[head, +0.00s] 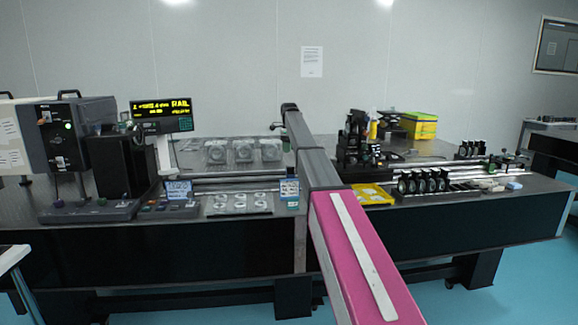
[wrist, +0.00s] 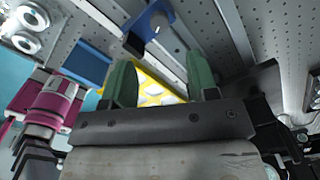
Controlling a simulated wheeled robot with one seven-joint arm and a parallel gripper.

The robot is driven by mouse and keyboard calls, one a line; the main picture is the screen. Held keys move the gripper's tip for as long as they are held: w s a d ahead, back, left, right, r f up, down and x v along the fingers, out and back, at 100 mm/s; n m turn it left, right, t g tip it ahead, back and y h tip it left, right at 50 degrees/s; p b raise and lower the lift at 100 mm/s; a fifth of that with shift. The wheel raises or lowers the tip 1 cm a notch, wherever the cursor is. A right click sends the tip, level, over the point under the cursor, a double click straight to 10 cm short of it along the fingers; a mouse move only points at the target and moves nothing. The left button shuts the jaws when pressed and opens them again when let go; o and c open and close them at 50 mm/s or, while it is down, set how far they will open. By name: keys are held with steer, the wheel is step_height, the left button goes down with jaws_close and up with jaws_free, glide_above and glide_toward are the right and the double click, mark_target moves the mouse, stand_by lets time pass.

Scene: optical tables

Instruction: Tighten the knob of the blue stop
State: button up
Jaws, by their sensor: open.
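In the wrist view, the blue stop (wrist: 151,20) is a blue bracket at the top centre, beside the metal rails. A grey rounded part, perhaps its knob, shows at its lower side. My gripper (wrist: 162,72) has two green fingers spread wide with nothing held between them. The stop lies beyond the fingertips and apart from them. In the head view my pink and grey arm reaches over the bench. I cannot clearly make out the stop or my fingers there.
A yellow tray (wrist: 150,88) shows behind the fingers in the wrist view, and in the head view (head: 372,194). Lens mounts (head: 424,181) stand right of it. A blue-labelled box (head: 289,192) stands left of my arm. White rings lie on a plate (head: 238,212).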

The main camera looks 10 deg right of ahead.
step_height(320, 180, down, 9)
steer(key=shift+f, duration=0.1)
stand_by(0.3)
steer(key=c, duration=0.9)
